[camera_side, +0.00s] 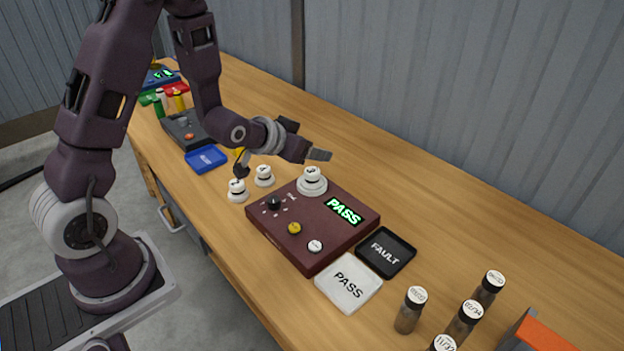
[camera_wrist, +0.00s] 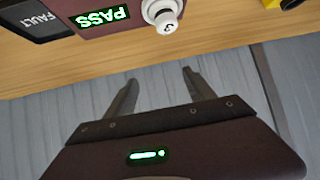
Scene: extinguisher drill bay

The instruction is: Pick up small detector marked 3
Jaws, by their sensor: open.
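Three small white detectors stand on or by the tester. One detector (camera_side: 312,181) sits on the far corner of the maroon tester box (camera_side: 330,245); it also shows at the top of the wrist view (camera_wrist: 163,12). Two more stand on the bench left of the box, a nearer detector (camera_side: 237,191) and a farther detector (camera_side: 264,177).
The box display reads PASS. A white PASS tray (camera_side: 348,283) and black FAULT tray (camera_side: 386,252) lie in front right, both empty. A blue tray (camera_side: 205,159) lies left. A grey wall (camera_side: 460,100) runs behind the bench.

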